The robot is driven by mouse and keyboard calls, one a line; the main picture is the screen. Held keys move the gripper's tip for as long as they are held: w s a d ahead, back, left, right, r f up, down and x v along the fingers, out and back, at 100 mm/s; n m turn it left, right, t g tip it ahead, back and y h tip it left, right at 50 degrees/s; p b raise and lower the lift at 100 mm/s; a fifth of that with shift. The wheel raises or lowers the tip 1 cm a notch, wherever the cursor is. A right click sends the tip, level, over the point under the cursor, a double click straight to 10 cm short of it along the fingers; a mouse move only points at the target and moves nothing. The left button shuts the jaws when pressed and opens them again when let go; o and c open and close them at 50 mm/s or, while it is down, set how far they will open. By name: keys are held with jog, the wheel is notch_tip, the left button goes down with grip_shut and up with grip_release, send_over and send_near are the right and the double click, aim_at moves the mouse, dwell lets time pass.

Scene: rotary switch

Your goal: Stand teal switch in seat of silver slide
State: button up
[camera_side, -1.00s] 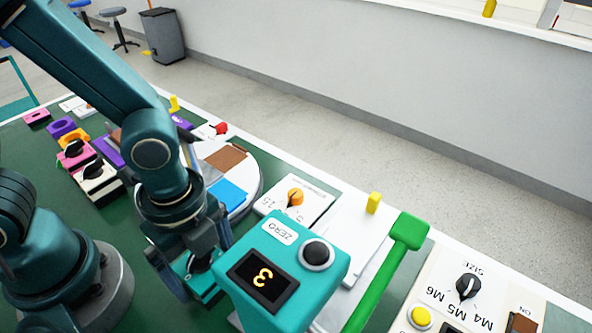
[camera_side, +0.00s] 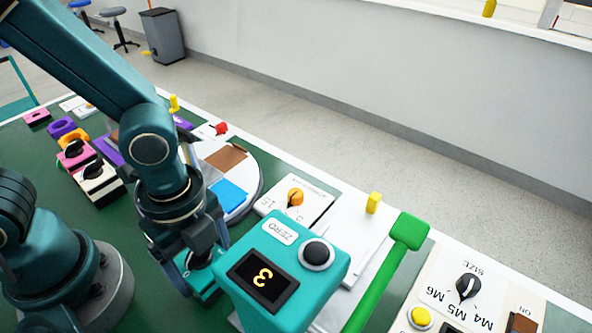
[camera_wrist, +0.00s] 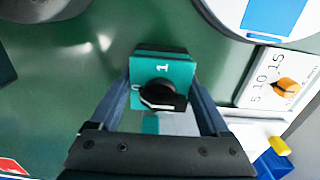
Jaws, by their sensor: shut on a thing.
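The teal switch (camera_wrist: 148,68) has a black knob and white marks 0 and 1, seen from above in the wrist view. My gripper (camera_wrist: 161,84) is shut on it, one finger at each side. In the side view the switch (camera_side: 206,293) shows low beside my gripper (camera_side: 193,268), partly hidden by the gripper and a teal display box. A grey-silver piece (camera_wrist: 181,124), which may be the silver slide, shows just below the switch in the wrist view. Its seat is not clearly visible, and I cannot tell whether the switch touches it.
The teal box (camera_side: 290,262) showing 3 stands close right of my gripper. A green handle (camera_side: 385,278), a white plate with a yellow peg (camera_side: 373,203) and an orange dial panel (camera_side: 296,198) lie beyond. A round turntable (camera_side: 254,187) is behind.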

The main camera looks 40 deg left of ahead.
jog(key=shift+r, duration=2.05)
jog(key=shift+w+r, duration=0.15)
jog(key=shift+w, duration=0.15)
jog(key=w+a+r+n, duration=0.5)
jog(key=w+r+n, duration=0.55)
jog(key=n, duration=0.45)
jog(key=w+d+f+m, duration=0.2)
jog(key=w+d+m, duration=0.4)
jog(key=d+m, duration=0.25)
jog(key=shift+s+d+f+m, duration=0.25)
jog(key=shift+d+f+m, duration=0.85)
jog(key=shift+d+f, duration=0.6)
jog(key=shift+s+d+f+m, duration=0.2)
jog(key=shift+d+f+m, duration=1.05)
jog(key=shift+f, duration=0.8)
jog(key=shift+s+d+f+m, duration=0.25)
jog(key=shift+d+f+m, duration=0.75)
jog(key=shift+d+f, duration=0.75)
